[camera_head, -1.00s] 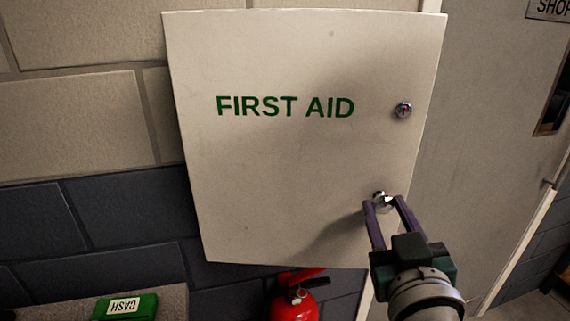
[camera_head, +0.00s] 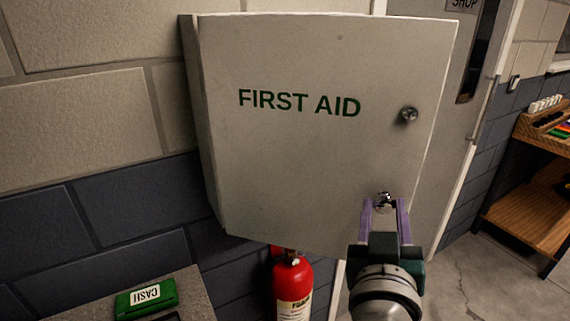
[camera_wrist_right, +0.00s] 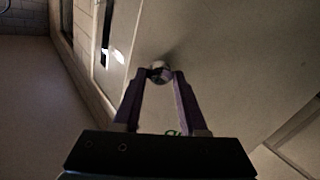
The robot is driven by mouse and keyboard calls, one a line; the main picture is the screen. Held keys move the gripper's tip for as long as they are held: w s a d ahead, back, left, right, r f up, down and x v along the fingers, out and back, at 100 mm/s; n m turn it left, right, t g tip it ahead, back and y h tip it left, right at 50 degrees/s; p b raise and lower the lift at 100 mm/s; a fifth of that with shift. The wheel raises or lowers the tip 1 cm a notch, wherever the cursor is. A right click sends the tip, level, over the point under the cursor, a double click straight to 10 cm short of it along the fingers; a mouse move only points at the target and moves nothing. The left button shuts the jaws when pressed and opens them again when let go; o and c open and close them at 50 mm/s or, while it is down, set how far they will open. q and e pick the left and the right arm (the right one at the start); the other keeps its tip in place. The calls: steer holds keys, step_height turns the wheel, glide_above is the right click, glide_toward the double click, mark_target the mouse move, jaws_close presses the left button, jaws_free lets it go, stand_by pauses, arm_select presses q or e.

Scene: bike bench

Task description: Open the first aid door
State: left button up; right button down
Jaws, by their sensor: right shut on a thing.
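The white first aid cabinet door (camera_head: 300,160), with green FIRST AID lettering, faces me in the head view. A small round metal knob (camera_head: 384,199) sits near its lower right, below a lock (camera_head: 408,114). My right gripper (camera_head: 385,207) has its purple fingers on either side of the knob and is shut on it. The right wrist view also shows the knob (camera_wrist_right: 160,71) between the fingertips. The door looks shut or nearly so; I cannot tell whether there is a gap at its right edge. My left gripper is not in view.
A red fire extinguisher (camera_head: 292,285) hangs below the cabinet.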

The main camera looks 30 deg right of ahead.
steer(key=shift+c, duration=2.2)
jaws_free()
